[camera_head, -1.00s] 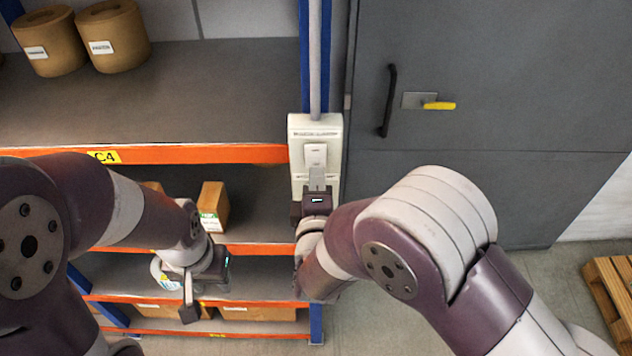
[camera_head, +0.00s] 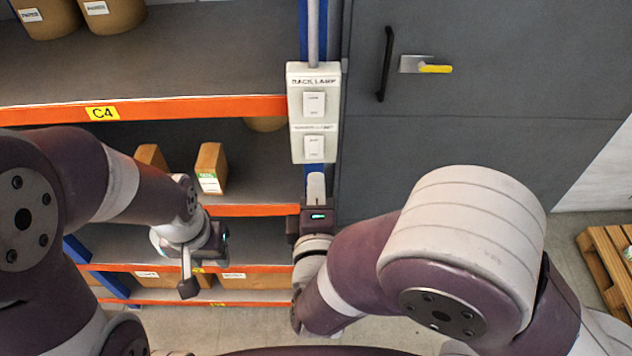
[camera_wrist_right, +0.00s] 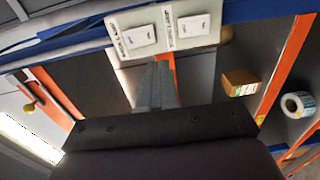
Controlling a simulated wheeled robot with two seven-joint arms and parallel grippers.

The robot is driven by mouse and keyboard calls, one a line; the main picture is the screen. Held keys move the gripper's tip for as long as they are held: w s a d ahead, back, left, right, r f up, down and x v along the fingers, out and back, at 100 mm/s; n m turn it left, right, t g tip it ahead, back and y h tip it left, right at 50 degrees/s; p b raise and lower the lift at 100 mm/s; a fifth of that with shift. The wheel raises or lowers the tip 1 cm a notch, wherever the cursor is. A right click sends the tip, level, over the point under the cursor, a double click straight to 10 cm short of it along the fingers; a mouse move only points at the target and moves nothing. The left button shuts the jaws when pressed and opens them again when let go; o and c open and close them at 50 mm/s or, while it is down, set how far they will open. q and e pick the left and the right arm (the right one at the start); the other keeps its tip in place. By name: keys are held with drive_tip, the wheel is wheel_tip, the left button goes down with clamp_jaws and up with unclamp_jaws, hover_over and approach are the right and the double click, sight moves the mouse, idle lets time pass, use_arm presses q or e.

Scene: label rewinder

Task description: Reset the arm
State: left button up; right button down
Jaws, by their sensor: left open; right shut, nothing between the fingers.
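My right gripper (camera_head: 316,186) is shut and empty. It stands just below the white switch panel (camera_head: 314,112) on the blue rack post, apart from the lower switch in the head view. In the right wrist view its closed fingers (camera_wrist_right: 158,84) point towards the panel (camera_wrist_right: 165,28), which carries two rocker switches. My left gripper (camera_head: 187,287) hangs open and empty in front of the lower shelves, with its fingers pointing down.
A rack with orange beams (camera_head: 150,109) fills the left, holding brown rolls (camera_head: 112,14) and boxes (camera_head: 210,168). A grey door (camera_head: 500,80) with a black handle is at the right. A wooden pallet (camera_head: 608,260) lies at the far right. Floor shows between.

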drive_tip(key=s+a+f+m+g+y+b, duration=0.1)
drive_tip(key=s+a+f+m+g+y, duration=0.2)
drive_tip(key=f+g, duration=0.35)
drive_tip(key=s+a+f+m+g+y+b, duration=0.1)
drive_tip(key=s+f+m+g, duration=0.35)
drive_tip(key=f, duration=0.35)
use_arm(q)
wheel_tip(320, 180, down, 8)
drive_tip(key=b, duration=0.5)
drive_tip(key=shift+a+r, duration=0.15)
drive_tip(key=shift+r, duration=0.05)
use_arm(e)
drive_tip(key=d+f+m+g+h, duration=0.1)
drive_tip(key=d+m, duration=0.4)
drive_tip(key=d, duration=0.5)
drive_tip(key=d+f+m+g+h, duration=0.1)
drive_tip(key=d+m+g+h, duration=0.2)
drive_tip(key=d, duration=0.8)
drive_tip(key=shift+w+d+f+m+g, duration=0.25)
drive_tip(key=shift+m+g, duration=0.35)
drive_tip(key=shift+m, duration=0.45)
